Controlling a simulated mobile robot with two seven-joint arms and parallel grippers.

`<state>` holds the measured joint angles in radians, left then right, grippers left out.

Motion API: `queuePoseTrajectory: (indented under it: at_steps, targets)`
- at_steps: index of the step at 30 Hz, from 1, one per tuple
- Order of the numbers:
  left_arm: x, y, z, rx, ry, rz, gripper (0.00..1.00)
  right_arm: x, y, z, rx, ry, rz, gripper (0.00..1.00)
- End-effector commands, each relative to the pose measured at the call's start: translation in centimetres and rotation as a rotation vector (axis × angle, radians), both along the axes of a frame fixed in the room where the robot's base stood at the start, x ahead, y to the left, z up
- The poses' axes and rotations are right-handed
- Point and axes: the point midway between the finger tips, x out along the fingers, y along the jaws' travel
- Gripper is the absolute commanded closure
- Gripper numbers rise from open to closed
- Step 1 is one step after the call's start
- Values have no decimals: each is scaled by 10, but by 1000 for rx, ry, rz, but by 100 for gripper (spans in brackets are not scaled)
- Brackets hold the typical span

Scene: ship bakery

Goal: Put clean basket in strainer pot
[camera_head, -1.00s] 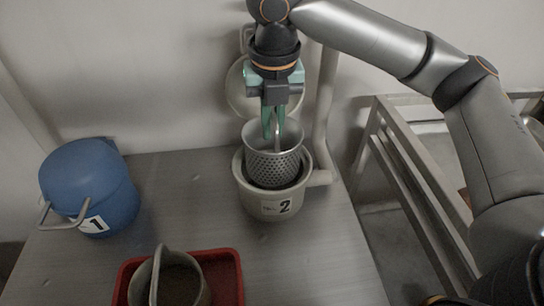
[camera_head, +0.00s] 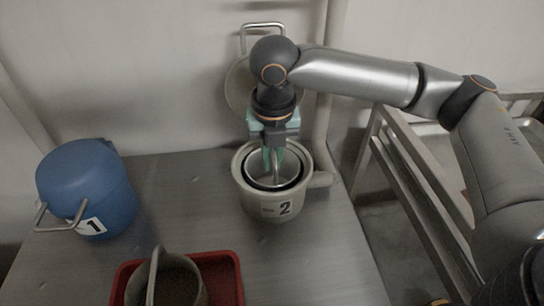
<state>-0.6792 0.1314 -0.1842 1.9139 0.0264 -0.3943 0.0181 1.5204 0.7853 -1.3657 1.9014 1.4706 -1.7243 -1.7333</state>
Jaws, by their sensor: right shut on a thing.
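The strainer pot (camera_head: 262,209) is a beige pot labelled 2, upright on the metal table, with a side handle pointing right. The clean basket (camera_head: 290,178) is a metal perforated cylinder; it is now down inside the pot, with only its rim and inner wall showing. My right gripper (camera_head: 273,163) points straight down over the pot, its green fingers shut on the basket's upright handle. The basket's bottom is hidden, so I cannot tell whether it rests on the pot's floor. My left gripper is not in view.
A blue lidded pot labelled 1 (camera_head: 85,185) stands at the left. A red tray (camera_head: 234,272) at the front holds a basket with a handle (camera_head: 190,283). A round lid (camera_head: 236,88) with a handle leans against the wall behind my gripper. A metal rack (camera_head: 400,180) stands at the right.

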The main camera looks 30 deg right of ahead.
Motion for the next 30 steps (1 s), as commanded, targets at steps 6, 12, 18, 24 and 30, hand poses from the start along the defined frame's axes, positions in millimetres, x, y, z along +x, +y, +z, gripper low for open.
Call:
queuePoseTrajectory:
  at_steps: [6,12,18,24,30]
  targets:
    - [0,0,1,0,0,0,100,0,0,-2,0,1,0,73]
    - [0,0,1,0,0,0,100,0,0,-2,0,1,0,60]
    - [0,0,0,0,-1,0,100,0,0,-1,0,0,0,60]
    - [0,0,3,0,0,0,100,-2,1,25,1,-3,0,60]
    - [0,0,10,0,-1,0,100,-7,3,70,1,-3,0,60]
